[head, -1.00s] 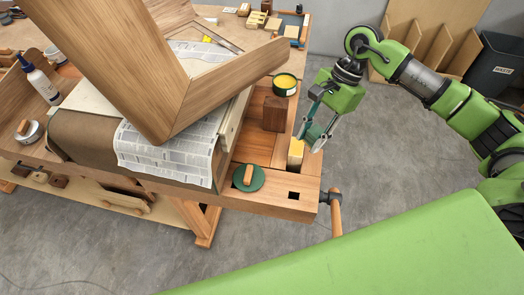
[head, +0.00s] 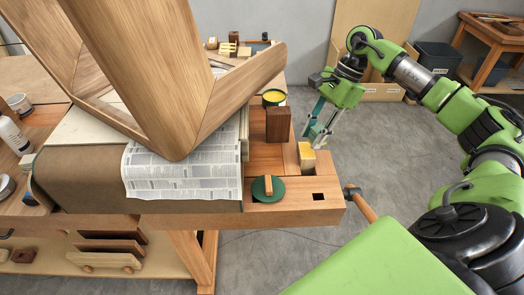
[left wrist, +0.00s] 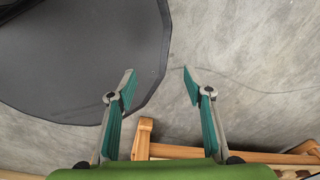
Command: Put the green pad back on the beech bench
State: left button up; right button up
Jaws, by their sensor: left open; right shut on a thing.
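The green pad (head: 271,196) is a round disc with an upright wooden handle. It lies flat on the near right end of the beech bench (head: 240,219). My right gripper (head: 315,143) is at the bench's right edge, behind and right of the pad and apart from it. It is shut on a yellow-topped block (head: 306,152) at that edge; the fingers partly overlap it, so the exact grip is hard to see. My left gripper (left wrist: 158,82) is open and empty over the grey floor in the left wrist view. It is outside the head view.
A large bent wooden frame (head: 190,80) stands on newspaper (head: 185,175) across the bench. A dark wood block (head: 278,124) and an open yellow tin (head: 273,98) stand behind the pad.

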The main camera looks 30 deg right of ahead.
jog(key=p, duration=0.4)
send_over(259, 164)
jog(key=d, duration=0.2)
jog(key=shift+s+f+p, duration=0.15)
jog(key=shift+f+p, duration=0.15)
jog(key=shift+f, duration=0.25)
jog(key=shift+s+f+p, duration=0.15)
jog(key=shift+f+p, duration=0.1)
jog(key=shift+f, duration=0.3)
jog(key=shift+d+f+p, duration=0.1)
jog(key=shift+f+p, duration=0.25)
jog(key=shift+f, duration=0.55)
jog(key=shift+d+p+x, duration=0.2)
jog(key=shift+p+x, duration=0.55)
jog(key=shift+x, duration=0.3)
jog(key=shift+w+a+f, duration=0.15)
jog(key=shift+f, duration=0.55)
jog(key=o, duration=1)
